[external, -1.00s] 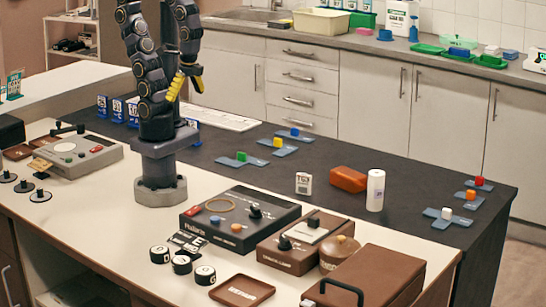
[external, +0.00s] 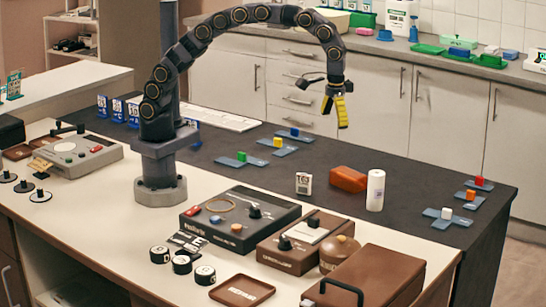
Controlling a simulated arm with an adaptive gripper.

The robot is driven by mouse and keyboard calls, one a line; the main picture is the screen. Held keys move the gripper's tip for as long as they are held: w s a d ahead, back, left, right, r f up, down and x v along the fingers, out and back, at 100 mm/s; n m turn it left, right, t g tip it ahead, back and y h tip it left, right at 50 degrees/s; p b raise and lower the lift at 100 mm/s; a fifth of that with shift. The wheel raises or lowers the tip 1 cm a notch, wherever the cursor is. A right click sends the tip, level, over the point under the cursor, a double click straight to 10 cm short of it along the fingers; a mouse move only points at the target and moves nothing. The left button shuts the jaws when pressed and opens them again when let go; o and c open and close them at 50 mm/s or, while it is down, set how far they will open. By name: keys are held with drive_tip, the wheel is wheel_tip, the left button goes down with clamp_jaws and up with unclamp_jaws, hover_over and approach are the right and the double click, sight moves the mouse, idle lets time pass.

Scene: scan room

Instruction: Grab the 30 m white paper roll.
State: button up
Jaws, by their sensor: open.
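A white paper roll (external: 375,191) stands upright on the dark part of the table, right of the middle in the external view. Any print on it is too small to read. My gripper (external: 340,112), with yellow fingers pointing down, hangs in the air above the table, up and to the left of the roll and apart from it. It is open and holds nothing that I can see.
An orange-brown block (external: 348,179) lies just left of the roll, and a small white labelled box (external: 303,184) stands further left. Blue plates with coloured cubes lie around. A brown round pot (external: 339,253) and a dark console (external: 240,219) stand in front.

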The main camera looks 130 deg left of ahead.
drive_tip(key=w+a+f+n, duration=0.4)
drive_tip(key=a+f, duration=0.3)
drive_tip(key=a, duration=0.2)
drive_tip(key=n+y, duration=0.1)
drive_tip(key=n, duration=0.2)
hover_over(377, 173)
drive_tip(key=f, duration=0.7)
drive_tip(key=shift+d+f, duration=0.15)
drive_tip(key=shift+d, duration=0.2)
drive_tip(key=shift+a+f, duration=0.15)
drive_tip(key=shift+f, duration=0.15)
drive_tip(key=shift+a+f, duration=0.2)
drive_tip(key=shift+f, duration=1.6)
drive_tip(key=shift+a+f, duration=0.2)
drive_tip(key=shift+f, duration=1.55)
drive_tip(key=c, duration=1.2)
